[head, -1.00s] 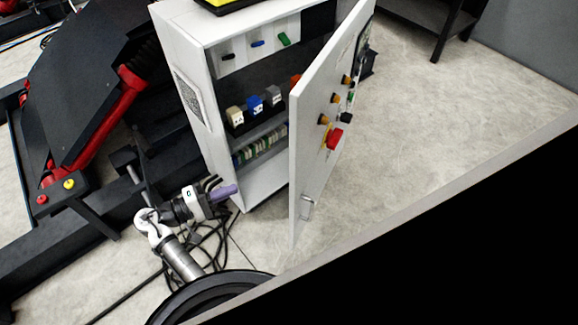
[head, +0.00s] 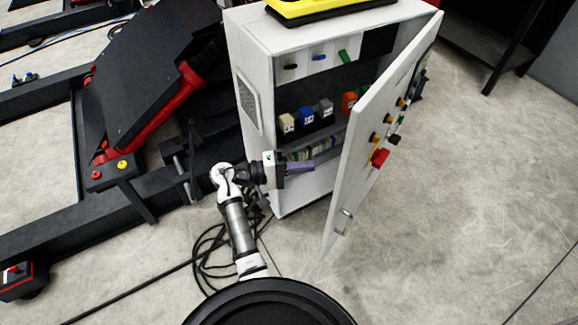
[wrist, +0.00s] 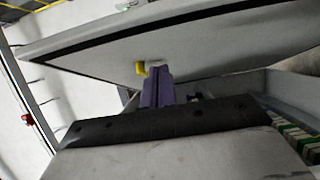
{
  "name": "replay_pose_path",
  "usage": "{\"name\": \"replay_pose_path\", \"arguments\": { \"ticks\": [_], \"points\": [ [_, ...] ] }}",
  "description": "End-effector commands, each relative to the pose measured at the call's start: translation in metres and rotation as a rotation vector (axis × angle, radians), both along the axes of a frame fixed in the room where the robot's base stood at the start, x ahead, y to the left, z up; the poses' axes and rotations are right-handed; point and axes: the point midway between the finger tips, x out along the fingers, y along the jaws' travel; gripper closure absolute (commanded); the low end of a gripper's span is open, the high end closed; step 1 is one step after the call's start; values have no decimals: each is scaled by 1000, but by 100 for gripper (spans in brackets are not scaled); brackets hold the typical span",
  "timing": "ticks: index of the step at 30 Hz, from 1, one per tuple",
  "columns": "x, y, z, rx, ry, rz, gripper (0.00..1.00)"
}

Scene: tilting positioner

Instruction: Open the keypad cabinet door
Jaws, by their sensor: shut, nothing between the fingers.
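The white cabinet (head: 240,62) stands in the head view with its door (head: 362,135) swung wide open. The door is hinged on the cabinet's right side. Its outer face carries a metal handle (head: 343,221) low down and several coloured buttons. My gripper (head: 305,167) is in front of the cabinet opening, on the inner side of the door, with its purple fingers pointing right toward the door. In the wrist view the fingers (wrist: 158,88) are shut and empty, close to the door's inner face (wrist: 215,45); whether they touch is unclear. A small yellow part (wrist: 141,68) shows beside them.
Coloured blocks (head: 306,116) and a terminal row sit inside the cabinet. A yellow-black item (head: 318,9) lies on top. A dark tilting machine with a red cylinder (head: 160,110) stands left. Black cables (head: 208,250) lie on the floor. Floor right of the door is clear.

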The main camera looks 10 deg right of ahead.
Motion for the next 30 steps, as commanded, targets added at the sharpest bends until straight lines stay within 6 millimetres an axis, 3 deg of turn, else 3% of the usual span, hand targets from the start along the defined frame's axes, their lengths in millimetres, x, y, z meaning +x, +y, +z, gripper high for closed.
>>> {"name": "replay_pose_path", "arguments": {
  "ticks": [4, 9, 30],
  "points": [
    [-2, -31, 1, 1, 2, -3, 100],
    [-21, -48, 1, 1, 2, -1, 100],
    [-34, -64, 0, 1, 0, 5, 100]
  ]
}}
